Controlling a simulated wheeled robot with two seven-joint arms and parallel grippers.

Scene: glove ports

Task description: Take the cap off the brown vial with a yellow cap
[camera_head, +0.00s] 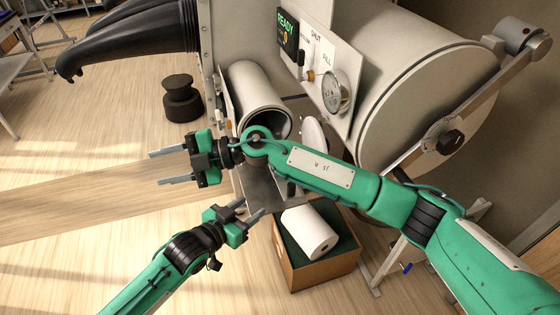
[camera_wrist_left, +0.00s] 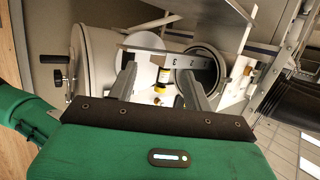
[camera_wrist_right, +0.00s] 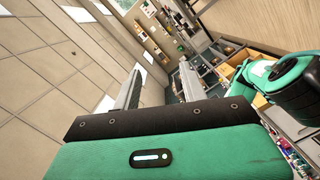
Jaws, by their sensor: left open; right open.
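In the left wrist view, a small vial (camera_wrist_left: 163,76) with a dark brown end, a pale label and a yellow cap (camera_wrist_left: 160,89) shows between my left fingers, beyond their tips. The picture seems upside down there, with the cap towards the bottom. My left gripper (camera_head: 251,208) is open and empty, below the bench shelf in the head view, apart from the vial. My right gripper (camera_head: 156,168) is open and empty over the floor, left of the bench. The vial cannot be made out in the head view.
A small open cylinder (camera_head: 262,105) and a large drum (camera_head: 425,95) with a lever stand at the bench. A box (camera_head: 292,277) holding a white roll (camera_head: 310,232) is below. Black gloves (camera_head: 125,38) stick out upper left. My right arm crosses in front of the bench.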

